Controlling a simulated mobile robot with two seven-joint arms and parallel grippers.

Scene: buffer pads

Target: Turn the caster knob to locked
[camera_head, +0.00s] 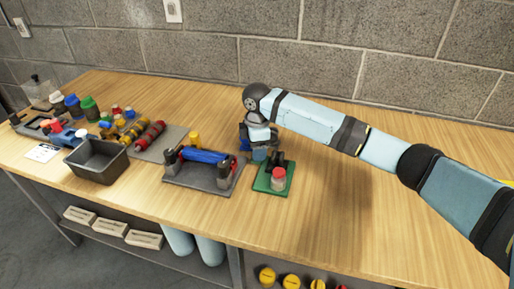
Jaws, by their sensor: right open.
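A green pad (264,187) lies near the front edge of the bench, right of its middle. On it stand a red and pale round knob (278,178) and a dark block-like part (286,163), which looks like the caster unit. I cannot read the knob's setting. My right arm reaches in from the right, and my right gripper (262,153) points down at the back of the green pad, behind the knob. It is open, but its fingertips are partly hidden and small. I cannot tell whether it touches the dark part. My left gripper is not in view.
Left of the pad, a grey tray (212,188) holds a blue roller (205,156). Further left are a dark bin (96,166), red and yellow rollers (150,134) and several capped bottles. The bench (350,215) is clear to the right. A block wall stands behind.

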